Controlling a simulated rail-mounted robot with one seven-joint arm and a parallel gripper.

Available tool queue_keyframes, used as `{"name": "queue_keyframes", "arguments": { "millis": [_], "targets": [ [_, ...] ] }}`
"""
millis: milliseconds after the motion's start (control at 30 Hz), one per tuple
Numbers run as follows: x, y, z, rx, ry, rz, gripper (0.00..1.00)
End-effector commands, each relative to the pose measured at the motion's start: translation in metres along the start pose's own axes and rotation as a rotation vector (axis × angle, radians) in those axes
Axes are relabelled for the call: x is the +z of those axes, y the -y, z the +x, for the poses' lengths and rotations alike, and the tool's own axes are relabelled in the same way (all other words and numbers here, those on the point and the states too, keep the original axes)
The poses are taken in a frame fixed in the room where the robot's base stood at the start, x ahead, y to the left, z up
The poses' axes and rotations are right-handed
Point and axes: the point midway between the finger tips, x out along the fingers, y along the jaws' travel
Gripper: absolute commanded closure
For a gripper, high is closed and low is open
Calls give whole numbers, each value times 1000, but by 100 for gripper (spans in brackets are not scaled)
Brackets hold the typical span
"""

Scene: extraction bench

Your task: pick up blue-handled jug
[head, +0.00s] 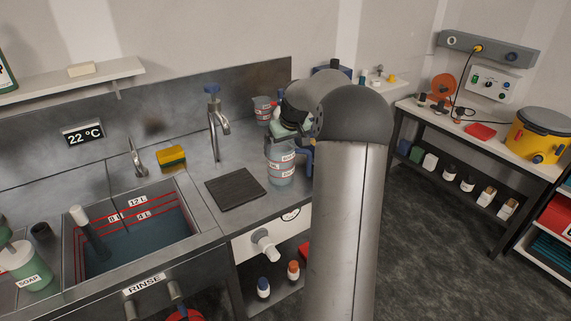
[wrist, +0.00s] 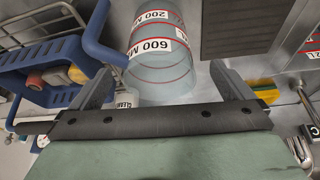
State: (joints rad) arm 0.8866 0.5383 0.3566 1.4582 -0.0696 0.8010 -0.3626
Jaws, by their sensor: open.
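A clear jug (head: 281,168) with white and red volume labels stands upright on the steel bench, right of the dark mat. Its blue handle (head: 306,160) shows on its right side, partly hidden by my arm. My gripper (head: 281,143) is at the upper part of the jug. In the wrist view, my gripper (wrist: 163,70) is open, with one finger on each side of the clear jug (wrist: 160,62), whose labels read 600 and 200 ML. Blue parts lie left of the jug there. I cannot tell whether the fingers touch it.
A dark mat (head: 235,188) and a tap (head: 217,115) are left of the jug, then the sink (head: 135,240). A second, smaller measuring jug (head: 262,110) stands behind.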

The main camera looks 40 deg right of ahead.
Motion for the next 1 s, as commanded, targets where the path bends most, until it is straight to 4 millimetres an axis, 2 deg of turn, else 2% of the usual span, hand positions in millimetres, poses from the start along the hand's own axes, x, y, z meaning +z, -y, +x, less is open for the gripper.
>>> {"name": "queue_keyframes", "arguments": {
  "millis": [267, 400, 667, 700, 867, 900, 1000],
  "targets": [
    [-11, -3, 31, -4, 2, 0, 0],
    [-10, -3, 48, -2, 0, -1, 0],
    [-10, -4, 52, 0, -1, 0, 0],
    [-10, -4, 52, 0, -1, 0, 6],
    [-10, -4, 52, 0, -1, 0, 50],
    [-10, -4, 52, 0, -2, 0, 53],
    [-10, -4, 52, 0, -1, -1, 53]
  ]
}}
